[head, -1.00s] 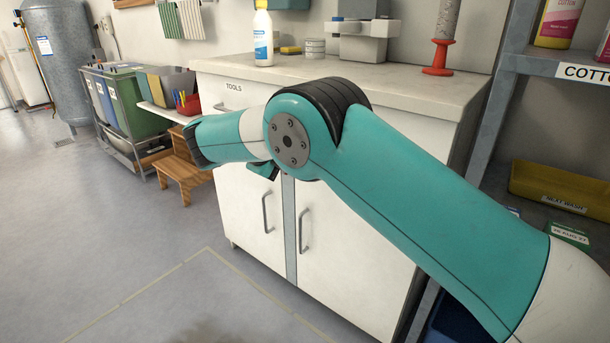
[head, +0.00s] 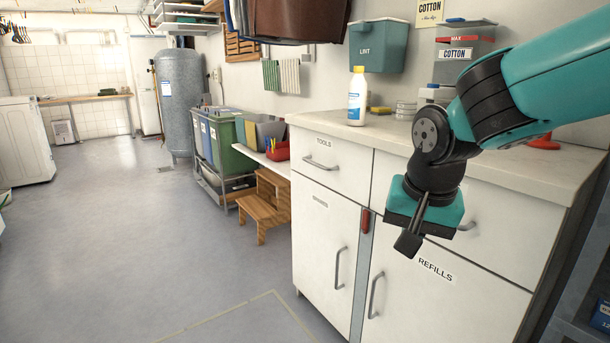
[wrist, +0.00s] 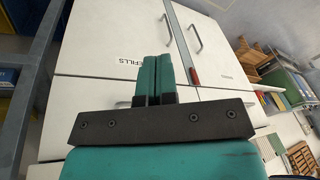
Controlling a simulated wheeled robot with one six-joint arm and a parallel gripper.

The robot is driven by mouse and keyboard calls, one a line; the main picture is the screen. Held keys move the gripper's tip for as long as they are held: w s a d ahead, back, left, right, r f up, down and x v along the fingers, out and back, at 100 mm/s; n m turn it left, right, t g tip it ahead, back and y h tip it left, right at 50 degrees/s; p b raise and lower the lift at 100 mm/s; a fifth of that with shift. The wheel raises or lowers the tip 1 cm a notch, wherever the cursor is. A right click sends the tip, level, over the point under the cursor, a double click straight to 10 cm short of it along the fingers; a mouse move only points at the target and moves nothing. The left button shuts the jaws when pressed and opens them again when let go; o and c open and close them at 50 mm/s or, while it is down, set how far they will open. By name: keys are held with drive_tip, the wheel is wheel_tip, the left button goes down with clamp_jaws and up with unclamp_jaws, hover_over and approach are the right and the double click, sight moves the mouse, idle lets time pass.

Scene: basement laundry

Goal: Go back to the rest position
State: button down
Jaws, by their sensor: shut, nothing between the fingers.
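My gripper (head: 410,240) hangs at the end of my folded arm at the right of the head view, in front of the white cabinet (head: 325,240). It points down and is empty. In the wrist view its two teal fingers (wrist: 152,78) lie side by side, pressed together with nothing between them. The cabinet's "REFILLS" door (wrist: 95,95) is beyond the fingers in the wrist view. My gripper appears apart from the cabinet front.
A counter top (head: 455,150) carries a white bottle with a yellow cap (head: 357,97). A wooden step stool (head: 262,208) and sorting bins (head: 222,140) stand left of the cabinet. Dark shelving (head: 590,270) is at the right edge. The floor (head: 130,240) at left is open.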

drive_tip(key=s+a+n+g+y, duration=0.1)
drive_tip(key=s+n+g+y, duration=0.25)
drive_tip(key=s+n, duration=1.2)
drive_tip(key=s+r+m+p, duration=0.2)
drive_tip(key=r+p, duration=1.3)
drive_tip(key=s+r+m+p, duration=0.2)
drive_tip(key=r+p, duration=1.2)
drive_tip(key=p, duration=0.1)
drive_tip(key=shift+s+r+t, duration=0.15)
drive_tip(key=shift+r+t, duration=0.2)
drive_tip(key=shift+r, duration=0.05)
drive_tip(key=shift+m, duration=0.25)
